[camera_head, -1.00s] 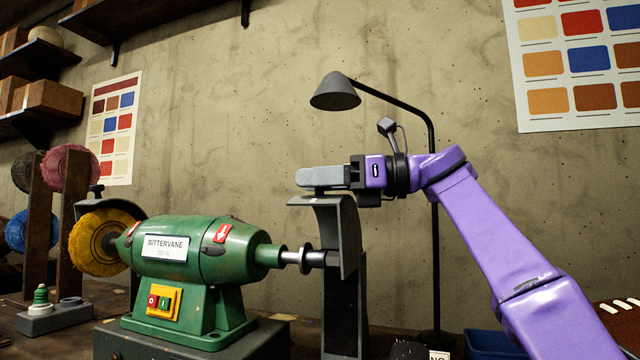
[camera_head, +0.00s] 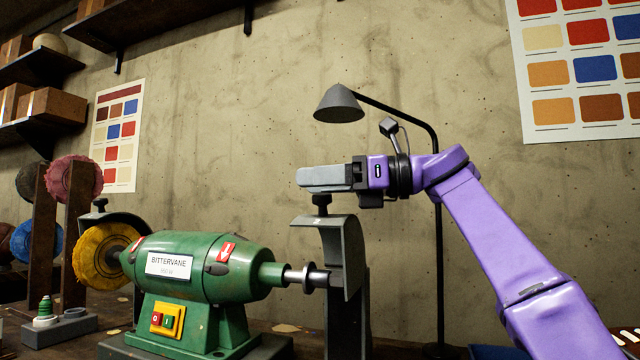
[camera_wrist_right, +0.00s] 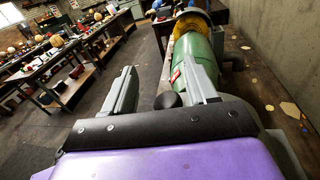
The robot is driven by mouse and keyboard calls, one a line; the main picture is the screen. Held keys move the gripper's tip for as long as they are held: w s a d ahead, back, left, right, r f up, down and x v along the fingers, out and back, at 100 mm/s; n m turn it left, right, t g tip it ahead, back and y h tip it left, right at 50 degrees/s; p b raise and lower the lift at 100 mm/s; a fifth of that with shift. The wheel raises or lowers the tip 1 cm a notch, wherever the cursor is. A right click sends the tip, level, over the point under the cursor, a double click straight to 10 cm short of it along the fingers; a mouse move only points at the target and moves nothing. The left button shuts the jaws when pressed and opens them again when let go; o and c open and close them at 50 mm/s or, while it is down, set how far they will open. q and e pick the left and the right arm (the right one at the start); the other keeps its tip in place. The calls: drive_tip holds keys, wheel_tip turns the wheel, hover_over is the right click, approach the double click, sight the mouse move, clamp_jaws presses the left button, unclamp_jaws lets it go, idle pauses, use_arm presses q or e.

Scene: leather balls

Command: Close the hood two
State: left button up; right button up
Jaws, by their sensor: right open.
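Two grey hoods show on the green grinder (camera_head: 205,268). The right hood (camera_head: 350,255) is a curved plate at the bare right spindle (camera_head: 308,279), with a flat top and a dark knob (camera_head: 321,203) on it. The left hood (camera_head: 128,222) arches over the yellow wheel (camera_head: 92,256). I cannot tell which is hood two. My right gripper (camera_head: 305,179) is level, just above the right hood, with the knob under its fingers. In the right wrist view its fingers (camera_wrist_right: 162,65) are apart, and the knob (camera_wrist_right: 168,99) shows between them. My left gripper is out of view.
A lamp (camera_head: 339,104) on a bent pole stands behind my right arm. A rack with coloured wheels (camera_head: 74,183) stands at the left. Shelves (camera_head: 42,62) hang on the wall at upper left.

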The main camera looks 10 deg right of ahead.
drive_tip(key=s+a+r+b, duration=0.1)
drive_tip(key=s+r, duration=0.8)
drive_tip(key=s, duration=0.5)
drive_tip(key=shift+a+r, duration=0.35)
drive_tip(key=shift+r, duration=0.05)
